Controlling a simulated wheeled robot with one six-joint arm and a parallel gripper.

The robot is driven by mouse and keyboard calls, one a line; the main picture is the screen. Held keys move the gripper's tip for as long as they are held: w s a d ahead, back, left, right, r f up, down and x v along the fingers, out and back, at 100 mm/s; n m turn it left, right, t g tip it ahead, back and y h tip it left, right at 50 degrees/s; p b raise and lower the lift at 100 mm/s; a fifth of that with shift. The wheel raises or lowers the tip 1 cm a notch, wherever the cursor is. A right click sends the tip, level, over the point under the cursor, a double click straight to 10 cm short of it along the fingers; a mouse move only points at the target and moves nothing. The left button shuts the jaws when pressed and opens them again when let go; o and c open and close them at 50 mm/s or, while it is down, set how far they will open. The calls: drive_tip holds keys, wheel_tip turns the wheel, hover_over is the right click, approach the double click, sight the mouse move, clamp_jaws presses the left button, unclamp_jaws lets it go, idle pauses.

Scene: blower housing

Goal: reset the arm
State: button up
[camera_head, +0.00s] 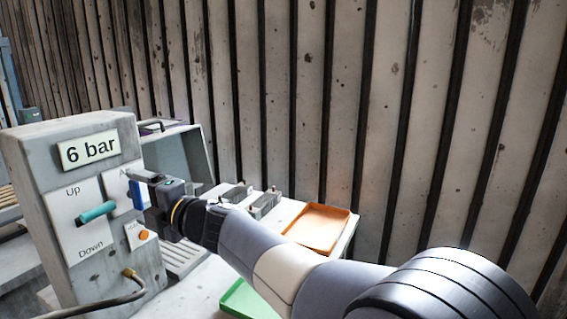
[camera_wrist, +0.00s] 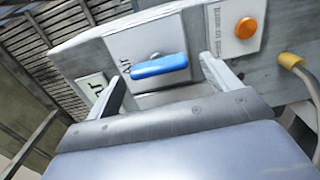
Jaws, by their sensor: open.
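My arm reaches from the lower right toward the grey control box in the head view. My gripper (camera_head: 135,182) is in front of the box's right panel, and its fingers partly hide a blue lever (camera_head: 138,195). In the wrist view my gripper (camera_wrist: 165,82) is open, with its two fingers apart. The blue lever (camera_wrist: 159,66) lies across the picture between and beyond the fingertips. I cannot tell whether a finger touches it. Nothing is held.
The control box (camera_head: 95,270) carries a "6 bar" sign (camera_head: 88,149), a teal lever (camera_head: 97,212) and an orange button (camera_head: 143,235). A cable (camera_head: 125,298) leaves its front. An orange tray (camera_head: 318,228) and a green tray (camera_head: 245,302) are to the right. A ribbed wall stands behind.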

drive_tip(key=shift+w+a+r, duration=0.2)
drive_tip(key=shift+w+a, duration=0.1)
drive_tip(key=shift+a, duration=0.25)
drive_tip(key=m+p, duration=0.1)
drive_tip(key=m, duration=0.1)
drive_tip(key=shift+d+r+m+p, duration=0.1)
drive_tip(key=shift+d+m+p, duration=0.05)
drive_tip(key=shift+m+p, duration=0.25)
drive_tip(key=m+p, duration=0.2)
drive_tip(key=m, duration=0.4)
drive_tip(key=shift+p, duration=0.3)
drive_tip(key=m+p, duration=0.2)
drive_tip(key=m, duration=0.3)
drive_tip(key=shift+w, duration=0.1)
drive_tip(key=m+p, duration=0.1)
drive_tip(key=m, duration=0.3)
drive_tip(key=shift+d+m, duration=0.3)
drive_tip(key=shift+d, duration=0.1)
drive_tip(key=shift+v, duration=1.05)
